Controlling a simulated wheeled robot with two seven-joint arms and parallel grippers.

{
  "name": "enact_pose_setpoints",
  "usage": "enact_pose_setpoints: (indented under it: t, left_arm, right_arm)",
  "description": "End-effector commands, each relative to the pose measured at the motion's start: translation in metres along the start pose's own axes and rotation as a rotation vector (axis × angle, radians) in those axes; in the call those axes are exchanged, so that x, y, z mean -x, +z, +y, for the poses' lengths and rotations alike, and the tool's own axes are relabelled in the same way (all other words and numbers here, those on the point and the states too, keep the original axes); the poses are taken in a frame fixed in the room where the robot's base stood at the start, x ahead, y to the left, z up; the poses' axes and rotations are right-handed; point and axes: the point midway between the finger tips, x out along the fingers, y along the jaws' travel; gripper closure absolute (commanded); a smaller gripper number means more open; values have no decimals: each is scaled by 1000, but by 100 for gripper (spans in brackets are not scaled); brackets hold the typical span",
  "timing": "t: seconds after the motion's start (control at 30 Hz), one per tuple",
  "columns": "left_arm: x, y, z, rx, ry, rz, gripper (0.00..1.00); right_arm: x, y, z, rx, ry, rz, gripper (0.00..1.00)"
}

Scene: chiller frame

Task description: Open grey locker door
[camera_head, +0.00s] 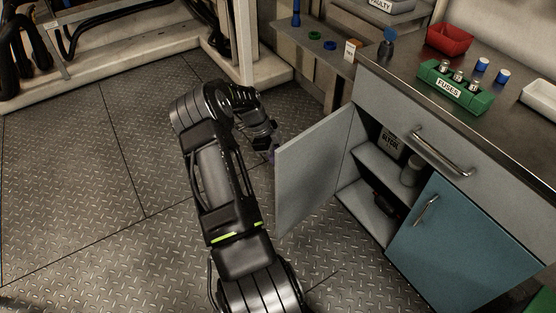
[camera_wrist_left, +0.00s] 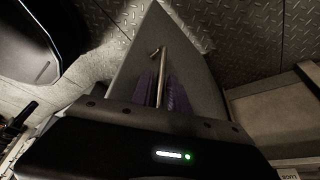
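The grey locker door (camera_head: 318,165) stands wide open, swung out to the left from the cabinet. My left gripper (camera_head: 272,150) is at the door's outer face, partly hidden behind the door's free edge in the head view. In the left wrist view the grey door (camera_wrist_left: 200,75) has a metal bar handle (camera_wrist_left: 161,62). The purple fingers of my left gripper (camera_wrist_left: 162,92) lie close on both sides of the handle and appear shut on it. My right gripper is not in view.
Above are a drawer handle (camera_head: 443,152) and a worktop with a green fuse holder (camera_head: 453,88). The metal floor (camera_head: 120,170) at left is clear.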

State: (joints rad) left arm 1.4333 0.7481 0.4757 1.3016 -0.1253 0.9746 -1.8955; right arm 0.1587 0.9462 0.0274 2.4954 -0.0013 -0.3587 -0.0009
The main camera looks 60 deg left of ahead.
Motion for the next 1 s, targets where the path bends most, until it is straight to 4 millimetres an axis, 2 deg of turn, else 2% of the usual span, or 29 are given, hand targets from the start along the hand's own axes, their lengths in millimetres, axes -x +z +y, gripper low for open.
enact_pose_setpoints:
  t: [0.13, 0.47, 0.57, 0.9, 1.0]
  left_arm:
    - [0, 0, 0, 0, 0, -1, 68]
    - [5, 1, 0, 0, -1, -2, 68]
    - [16, 1, 0, 1, -2, -2, 68]
    - [68, 0, -1, 1, -2, -2, 68]
    - [76, 0, 0, 1, -1, -1, 68]
  right_arm:
    - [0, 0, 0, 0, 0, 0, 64]
    - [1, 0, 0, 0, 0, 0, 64]
    - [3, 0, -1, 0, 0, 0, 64]
    - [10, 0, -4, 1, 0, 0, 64]
    - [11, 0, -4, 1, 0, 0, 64]
